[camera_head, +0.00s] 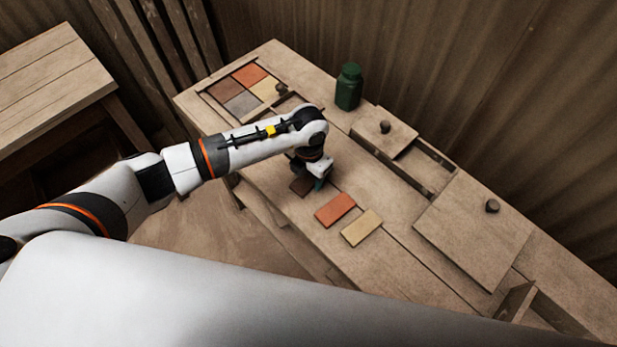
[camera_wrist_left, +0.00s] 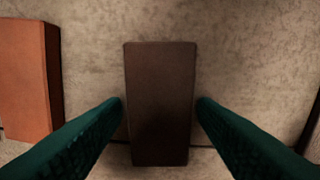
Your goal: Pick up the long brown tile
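The long brown tile (camera_wrist_left: 160,105) lies flat on the wooden bench, upright in the middle of the left wrist view. In the head view it shows partly as a dark brown patch (camera_head: 300,185) under the left gripper. My left gripper (camera_head: 318,184) points down over it. In the left wrist view its two green fingers (camera_wrist_left: 160,112) are open, one on each side of the tile, with a small gap visible on both sides. I cannot tell how far the fingertips are above the bench. My right gripper is not in view.
An orange tile (camera_head: 335,210) lies beside the brown one, with a tan tile (camera_head: 361,228) beyond it. A frame of square tiles (camera_head: 240,103) is at the far left of the bench. A green bottle (camera_head: 348,88) and lidded compartments with knobs (camera_head: 384,127) line the back.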

